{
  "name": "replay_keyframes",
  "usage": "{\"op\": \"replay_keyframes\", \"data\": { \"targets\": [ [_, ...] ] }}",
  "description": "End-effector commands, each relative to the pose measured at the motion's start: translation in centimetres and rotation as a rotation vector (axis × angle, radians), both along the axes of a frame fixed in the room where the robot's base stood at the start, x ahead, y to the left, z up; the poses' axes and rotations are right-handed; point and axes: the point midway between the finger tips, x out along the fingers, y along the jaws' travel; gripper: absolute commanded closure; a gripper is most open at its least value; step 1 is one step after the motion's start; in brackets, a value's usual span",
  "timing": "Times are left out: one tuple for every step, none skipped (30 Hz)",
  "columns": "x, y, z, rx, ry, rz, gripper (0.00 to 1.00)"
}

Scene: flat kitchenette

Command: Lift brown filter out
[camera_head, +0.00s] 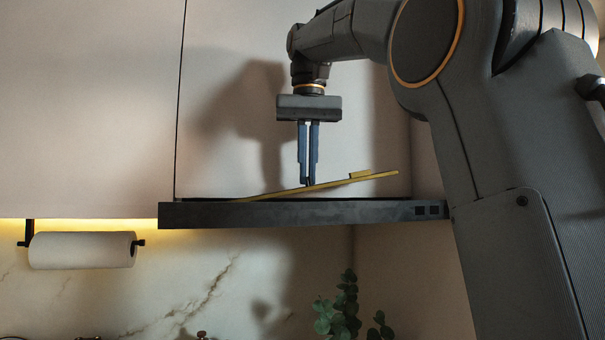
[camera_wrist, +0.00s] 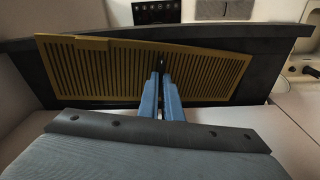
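The brown filter (camera_head: 345,183) is a thin yellow-brown slatted panel. In the head view it is tilted over the dark range hood (camera_head: 290,213), its right end raised above the hood and its left end low at the hood's top edge. In the wrist view the filter (camera_wrist: 95,70) lies across the dark hood frame (camera_wrist: 272,58). My gripper (camera_head: 308,183) points straight down, its blue fingers nearly together. Its tips are at the filter, near the middle of its length, and look closed on a slat in the wrist view (camera_wrist: 160,72). The exact contact is partly hidden.
A pale cabinet wall (camera_head: 90,110) stands behind and left of the hood. A paper towel roll (camera_head: 80,250) hangs at the lower left, and a green plant (camera_head: 342,308) stands below the hood. The space above the hood's left part is clear.

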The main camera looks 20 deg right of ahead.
Motion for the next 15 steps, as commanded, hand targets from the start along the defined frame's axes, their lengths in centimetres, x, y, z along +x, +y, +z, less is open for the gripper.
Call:
{"op": "replay_keyframes", "data": {
  "targets": [
    [-0.4, 0.0, 0.1, 0.001, -0.002, 0.0, 1.0],
    [-0.6, 0.0, 0.1, 0.0, -0.003, 0.0, 1.0],
    [-0.9, 0.0, 0.1, 0.001, -0.002, 0.0, 1.0],
    [-1.1, 0.0, 0.1, 0.001, -0.002, 0.0, 1.0],
    [-1.3, 0.0, 0.1, 0.0, -0.002, 0.0, 1.0],
    [-1.6, 0.0, 0.1, 0.0, -0.001, 0.001, 1.0],
    [-1.9, 0.0, 0.2, 0.0, -0.002, 0.001, 1.0],
    [-2.1, 0.0, 0.2, 0.001, -0.001, 0.001, 1.0],
    [-2.4, 0.0, 0.2, 0.0, -0.001, 0.001, 1.0],
    [-2.6, 0.0, 0.2, 0.0, -0.001, 0.001, 1.0],
    [-2.8, 0.0, 0.2, 0.0, -0.001, 0.001, 1.0],
    [-3.1, 0.0, 0.3, 0.0, -0.001, 0.001, 1.0],
    [-3.3, 0.0, 0.3, 0.0, -0.001, 0.001, 1.0],
    [-3.5, 0.0, 0.3, 0.0, 0.0, 0.001, 1.0],
    [-3.8, 0.0, 0.3, 0.0, 0.0, 0.001, 1.0]
  ]
}}
